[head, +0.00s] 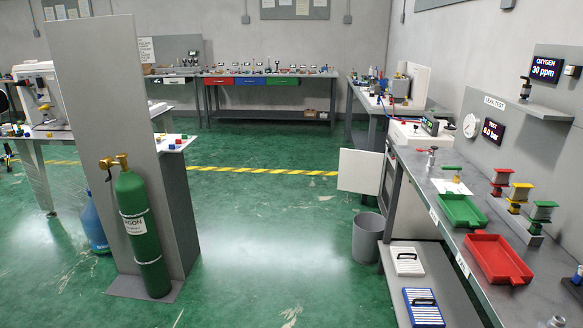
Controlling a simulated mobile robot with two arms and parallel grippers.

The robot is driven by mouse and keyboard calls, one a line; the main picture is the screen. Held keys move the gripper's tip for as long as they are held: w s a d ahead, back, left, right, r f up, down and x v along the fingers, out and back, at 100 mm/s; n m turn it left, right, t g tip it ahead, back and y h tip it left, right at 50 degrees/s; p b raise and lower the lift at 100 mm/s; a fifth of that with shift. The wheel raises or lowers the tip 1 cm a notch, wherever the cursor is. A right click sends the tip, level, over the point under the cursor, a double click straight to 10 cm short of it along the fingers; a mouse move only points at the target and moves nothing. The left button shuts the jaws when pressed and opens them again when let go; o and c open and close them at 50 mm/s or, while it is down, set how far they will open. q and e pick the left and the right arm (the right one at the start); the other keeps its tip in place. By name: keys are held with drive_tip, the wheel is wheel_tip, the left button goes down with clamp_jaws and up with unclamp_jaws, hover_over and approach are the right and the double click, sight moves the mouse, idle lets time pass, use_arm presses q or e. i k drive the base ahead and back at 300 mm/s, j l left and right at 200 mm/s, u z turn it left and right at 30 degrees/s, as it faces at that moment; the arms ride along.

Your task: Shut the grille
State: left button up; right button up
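No thing in the head view is clearly a grille. A flat white panel (360,171) stands out to the left from the far end of the right bench, like a door swung open. Its face looks plain, and its hinge side is at a pale cabinet or frame by the bench end. On the low shelf under the right bench lie a white flat piece with a dark handle (404,266) and a blue-and-white striped piece with a dark handle (419,316). Neither of my grippers is in view.
The right bench (460,228) carries a green tray (462,215), a red tray (497,256) and several coloured stands. A grey bin (367,236) stands on the floor near the panel. A green argon cylinder (140,228) stands at a grey partition. The green floor between is clear.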

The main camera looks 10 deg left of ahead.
sight(360, 171)
drive_tip(key=i+j+u, duration=0.1)
drive_tip(key=i+u, duration=0.4)
drive_tip(key=i, duration=5.4)
drive_tip(key=i+z, duration=0.1)
drive_tip(key=i, duration=1.4)
drive_tip(key=i+j, duration=0.1)
drive_tip(key=i, duration=1.4)
drive_tip(key=z, duration=0.45)
drive_tip(key=i+z, duration=0.15)
drive_tip(key=z, duration=0.35)
drive_tip(key=j+z, duration=0.1)
drive_tip(key=z, duration=0.85)
drive_tip(key=i+j+z, duration=0.1)
drive_tip(key=z, duration=0.35)
drive_tip(key=j+z, duration=0.1)
drive_tip(key=z, duration=1.7)
